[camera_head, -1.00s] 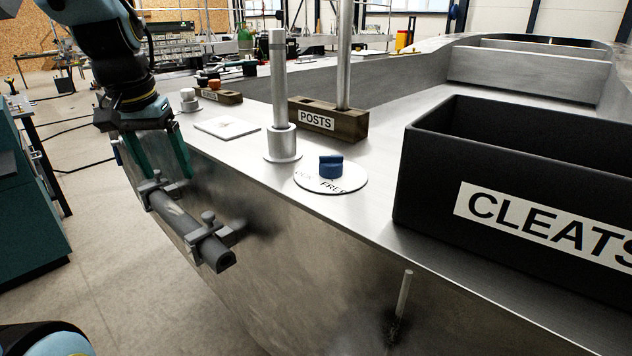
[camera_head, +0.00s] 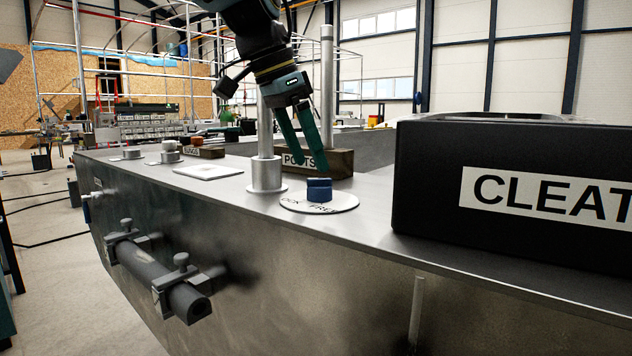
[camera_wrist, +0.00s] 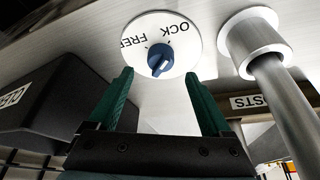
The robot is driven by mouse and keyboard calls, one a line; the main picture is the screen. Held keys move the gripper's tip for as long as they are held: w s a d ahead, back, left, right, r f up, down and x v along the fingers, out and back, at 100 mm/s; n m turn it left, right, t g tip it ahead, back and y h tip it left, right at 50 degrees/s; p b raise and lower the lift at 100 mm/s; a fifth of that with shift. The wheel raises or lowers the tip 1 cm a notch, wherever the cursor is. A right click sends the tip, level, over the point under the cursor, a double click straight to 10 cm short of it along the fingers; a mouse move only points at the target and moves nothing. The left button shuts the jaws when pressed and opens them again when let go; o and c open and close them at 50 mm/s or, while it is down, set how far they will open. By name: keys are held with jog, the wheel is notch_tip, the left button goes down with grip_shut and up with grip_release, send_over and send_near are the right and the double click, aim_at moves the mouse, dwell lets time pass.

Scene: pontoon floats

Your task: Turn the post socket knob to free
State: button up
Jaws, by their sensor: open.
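The blue post socket knob (camera_head: 319,189) stands on a round white dial plate (camera_head: 340,203) marked LOCK and FREE, on the metal deck.
A black CLEATS bin (camera_head: 425,190) stands close at the right. A wooden POSTS block (camera_head: 335,163) holding a post is behind the knob. A white plate (camera_head: 208,171) lies to the left. A dark clamped bar (camera_head: 150,270) sticks out from the side wall.

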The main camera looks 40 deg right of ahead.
aim_at(316, 179)
jog(key=shift+x, duration=2.65)
grip_shut()
